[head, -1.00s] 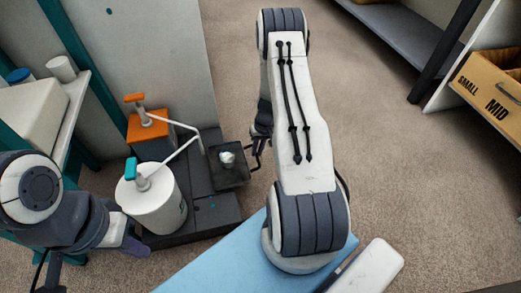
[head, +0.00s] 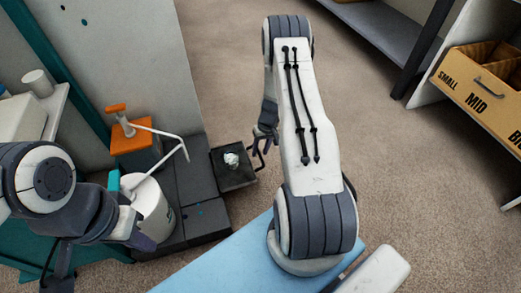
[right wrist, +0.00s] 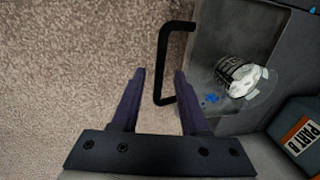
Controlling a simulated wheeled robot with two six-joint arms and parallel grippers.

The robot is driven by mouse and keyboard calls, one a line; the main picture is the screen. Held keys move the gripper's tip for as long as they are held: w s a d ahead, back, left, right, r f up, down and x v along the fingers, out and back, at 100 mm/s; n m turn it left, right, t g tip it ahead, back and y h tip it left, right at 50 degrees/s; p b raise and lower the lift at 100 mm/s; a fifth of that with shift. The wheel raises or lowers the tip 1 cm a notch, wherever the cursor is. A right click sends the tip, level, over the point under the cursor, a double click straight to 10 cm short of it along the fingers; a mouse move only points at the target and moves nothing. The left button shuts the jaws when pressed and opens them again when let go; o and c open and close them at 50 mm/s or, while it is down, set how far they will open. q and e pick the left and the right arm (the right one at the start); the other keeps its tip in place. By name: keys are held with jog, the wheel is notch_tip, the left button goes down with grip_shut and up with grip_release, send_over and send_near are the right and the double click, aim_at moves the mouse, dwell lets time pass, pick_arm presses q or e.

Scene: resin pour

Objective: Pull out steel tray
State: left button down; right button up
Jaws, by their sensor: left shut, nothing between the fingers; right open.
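The steel tray (head: 240,182) is a dark, shallow, square tray on the right side of the dark base (head: 206,218). The tray's black bar handle (right wrist: 162,70) points away from the base. My right gripper (right wrist: 158,74) is open, with the handle's bar appearing between its fingertips. In the head view my right gripper (head: 264,142) is beside the handle, partly hidden by my arm. My left gripper (head: 150,242) is shut and empty, by the white pump container (head: 155,212).
An orange pump container (head: 135,150) stands at the back of the base, its long spout reaching toward the tray. A shelf (head: 55,105) stands at the left. Labelled bins (head: 490,95) are at the right.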

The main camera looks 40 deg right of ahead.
jog(key=shift+r, duration=0.1)
notch_tip(320, 180, up, 10)
jog(key=d+p, duration=0.1)
jog(key=p, duration=0.5)
jog(key=shift+s+d, duration=0.3)
jog(key=shift+d, duration=0.1)
jog(key=w+a+r+n+p, duration=0.3)
jog(key=a+r, duration=1.1)
jog(key=r, duration=0.1)
jog(key=s+a+r+n+p, duration=0.1)
jog(key=s+a+r+n, duration=0.15)
jog(key=a+r, duration=0.35)
jog(key=s+a+r+n+p, duration=0.1)
jog(key=s+a+r+p, duration=0.1)
jog(key=s+a+r, duration=0.35)
jog(key=s+a+r+n+p, duration=0.1)
jog(key=s+a+r, duration=0.25)
jog(key=s, duration=0.25)
jog(key=s+a+r+n+h+p, duration=0.1)
jog(key=s+a+r+n+p, duration=0.1)
jog(key=s+r, duration=0.4)
jog(key=s+a+r+n+p, duration=0.1)
jog(key=s+a+r, duration=0.2)
jog(key=s, duration=0.4)
notch_tip(320, 180, up, 38)
jog(key=p, duration=3.8)
jog(key=shift+w+f+g, duration=0.15)
jog(key=shift+g, duration=0.15)
